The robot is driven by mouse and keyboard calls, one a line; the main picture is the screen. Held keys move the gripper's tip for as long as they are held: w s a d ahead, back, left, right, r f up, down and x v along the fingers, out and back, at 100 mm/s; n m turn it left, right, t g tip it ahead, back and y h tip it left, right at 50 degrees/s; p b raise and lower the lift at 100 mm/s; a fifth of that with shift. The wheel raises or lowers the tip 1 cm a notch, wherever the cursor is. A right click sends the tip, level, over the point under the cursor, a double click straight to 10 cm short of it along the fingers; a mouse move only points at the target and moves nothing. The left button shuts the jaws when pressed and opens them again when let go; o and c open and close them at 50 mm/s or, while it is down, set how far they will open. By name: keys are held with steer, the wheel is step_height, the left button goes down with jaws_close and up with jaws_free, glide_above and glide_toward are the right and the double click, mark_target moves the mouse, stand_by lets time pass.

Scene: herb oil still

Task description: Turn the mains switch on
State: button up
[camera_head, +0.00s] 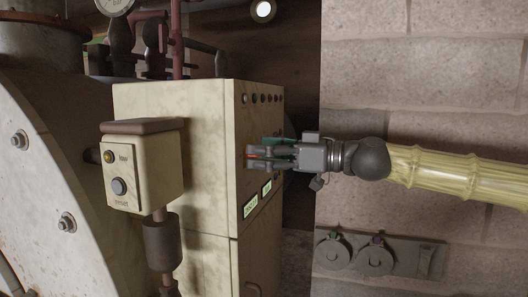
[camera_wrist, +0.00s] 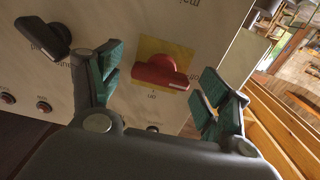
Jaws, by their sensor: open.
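The mains switch is a red rotary handle (camera_wrist: 163,72) on a yellow square plate (camera_wrist: 150,48) on the cream cabinet front, as the wrist view shows. The handle lies roughly crosswise in that view, slightly tilted. My gripper (camera_wrist: 161,80) is open, with one green-padded finger on each side of the handle; I cannot tell whether either finger touches it. In the head view my gripper (camera_head: 256,152) reaches in from the right close to the cabinet face (camera_head: 262,120). There the handle is mostly hidden, with a bit of red between the fingers.
A black rotary knob (camera_wrist: 42,38) sits beside the plate. A row of small buttons (camera_head: 262,98) is above my gripper, and green labels (camera_head: 251,206) are below. A box with a reset button (camera_head: 119,186) stands at left. A brick wall (camera_head: 420,70) is at right.

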steer(key=c, duration=1)
steer(key=shift+f+b, duration=0.1)
steer(key=shift+b, duration=0.2)
steer(key=shift+w+m+b, duration=0.1)
steer(key=shift+m+b, duration=2.2)
steer(key=shift+m, duration=6.9)
steer(key=o, duration=1)
